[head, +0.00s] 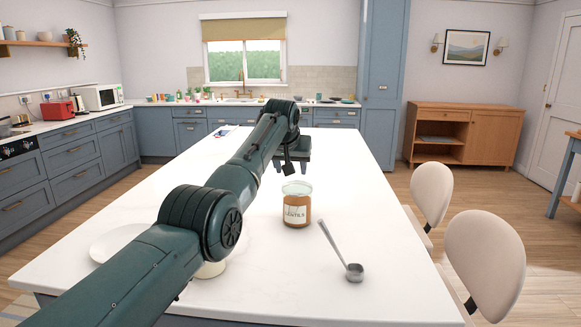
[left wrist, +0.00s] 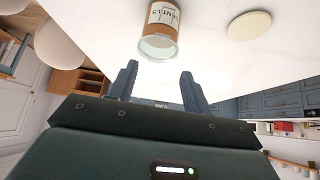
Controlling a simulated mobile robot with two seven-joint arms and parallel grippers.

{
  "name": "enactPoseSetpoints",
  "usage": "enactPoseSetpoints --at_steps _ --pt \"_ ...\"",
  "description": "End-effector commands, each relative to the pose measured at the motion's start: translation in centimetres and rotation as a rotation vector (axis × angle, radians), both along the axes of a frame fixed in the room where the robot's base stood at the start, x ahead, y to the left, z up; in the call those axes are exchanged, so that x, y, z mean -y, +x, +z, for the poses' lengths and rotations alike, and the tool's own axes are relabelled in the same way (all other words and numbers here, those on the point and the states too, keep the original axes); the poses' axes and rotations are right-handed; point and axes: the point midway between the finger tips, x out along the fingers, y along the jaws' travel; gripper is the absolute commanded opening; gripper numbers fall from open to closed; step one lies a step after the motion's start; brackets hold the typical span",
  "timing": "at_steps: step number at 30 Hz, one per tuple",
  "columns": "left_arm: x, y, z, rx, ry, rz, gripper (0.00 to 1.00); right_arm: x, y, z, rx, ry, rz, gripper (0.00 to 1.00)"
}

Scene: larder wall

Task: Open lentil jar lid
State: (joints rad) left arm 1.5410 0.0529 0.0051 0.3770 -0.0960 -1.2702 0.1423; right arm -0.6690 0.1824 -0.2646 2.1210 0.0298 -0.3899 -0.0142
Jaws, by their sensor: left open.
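The lentil jar (head: 296,209) stands upright on the white island, amber-brown with a pale label and a clear, greenish glass top. In the left wrist view the jar (left wrist: 163,22) appears upside down, with its glass top towards my fingers. Whether that top is a lid or an open rim is not clear. My left gripper (head: 291,167) is just beyond the jar in the head view. In the left wrist view the gripper (left wrist: 158,75) is open and empty, its fingertips apart from the jar. My right gripper is not in view.
A metal scoop (head: 341,252) lies right of the jar on the island (head: 375,215). A white plate (head: 112,244) is at the left, partly behind my arm. A cream disc (left wrist: 250,24) lies beside the jar in the wrist view. Two chairs (head: 487,262) line the right side.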

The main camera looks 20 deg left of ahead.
Motion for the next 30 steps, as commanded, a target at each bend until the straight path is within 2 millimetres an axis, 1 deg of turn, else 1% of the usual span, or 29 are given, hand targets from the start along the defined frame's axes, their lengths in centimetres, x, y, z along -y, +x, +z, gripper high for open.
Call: enactPoseSetpoints --at_steps 5,11,12,16,21,25,30 --pt "0.1 -0.1 0.1 0.001 0.000 0.000 0.49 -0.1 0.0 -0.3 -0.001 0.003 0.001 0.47" --pt "0.3 -1.2 1.3 0.004 0.000 -0.001 0.49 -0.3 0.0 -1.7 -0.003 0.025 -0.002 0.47" --pt "0.4 -1.6 1.7 0.005 0.000 -0.001 0.49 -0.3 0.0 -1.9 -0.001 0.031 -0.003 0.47" --pt "0.7 -3.4 4.4 0.007 0.000 -0.001 0.49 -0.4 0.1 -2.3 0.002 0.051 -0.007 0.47" --pt "1.2 -5.7 7.6 0.005 0.000 -0.001 0.49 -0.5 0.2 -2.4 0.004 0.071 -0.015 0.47" --pt "1.4 -6.9 9.2 0.003 0.001 0.000 0.49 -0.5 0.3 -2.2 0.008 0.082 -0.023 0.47" --pt "1.6 -7.7 10.3 0.002 0.000 0.000 0.49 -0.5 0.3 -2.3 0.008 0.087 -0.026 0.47"
